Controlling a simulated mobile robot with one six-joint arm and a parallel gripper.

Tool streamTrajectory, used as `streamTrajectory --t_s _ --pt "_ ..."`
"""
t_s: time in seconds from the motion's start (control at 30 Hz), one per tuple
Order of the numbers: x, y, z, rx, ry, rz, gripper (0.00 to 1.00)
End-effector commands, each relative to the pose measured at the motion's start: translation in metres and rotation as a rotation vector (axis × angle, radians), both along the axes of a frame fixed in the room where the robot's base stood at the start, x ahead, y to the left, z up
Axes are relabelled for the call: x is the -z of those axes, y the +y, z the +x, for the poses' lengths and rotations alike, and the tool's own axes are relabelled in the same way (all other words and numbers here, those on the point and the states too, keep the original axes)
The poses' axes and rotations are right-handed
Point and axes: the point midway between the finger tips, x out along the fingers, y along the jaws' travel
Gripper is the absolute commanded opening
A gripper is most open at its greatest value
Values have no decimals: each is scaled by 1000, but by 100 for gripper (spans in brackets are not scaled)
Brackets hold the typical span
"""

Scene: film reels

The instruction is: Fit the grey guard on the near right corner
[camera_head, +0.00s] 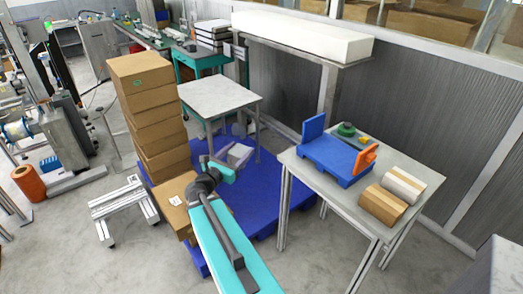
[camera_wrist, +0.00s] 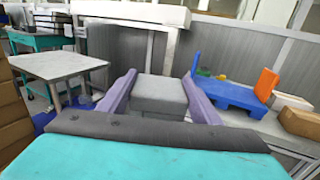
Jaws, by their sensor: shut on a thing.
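My gripper (camera_head: 236,157) is shut on a grey block-like piece, the grey guard (camera_wrist: 159,95), which sits between its two lilac fingers in the wrist view. The gripper is in the air left of the grey table (camera_head: 405,215), apart from it. On that table lies a low blue pallet (camera_head: 325,162). A blue upright plate (camera_head: 313,126) stands at its left end and an orange upright piece (camera_head: 365,158) at its right end. They also show in the wrist view, right of the held guard. The pallet's near right corner shows no grey piece.
A green round object (camera_head: 347,129) lies behind the pallet. A cardboard box (camera_head: 384,204) and a white-topped box (camera_head: 404,184) lie at the table's right. A tall carton stack (camera_head: 150,112) stands left of my gripper. A white-topped table (camera_head: 221,97) is behind it.

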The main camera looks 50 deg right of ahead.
Motion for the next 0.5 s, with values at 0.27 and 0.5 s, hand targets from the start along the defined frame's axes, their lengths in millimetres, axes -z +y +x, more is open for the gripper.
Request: streamTrajectory --t_s 0.27,0.5 --pt "-3 72 49 -96 -1 -1 32" --pt "-4 135 82 -174 -1 0 32"
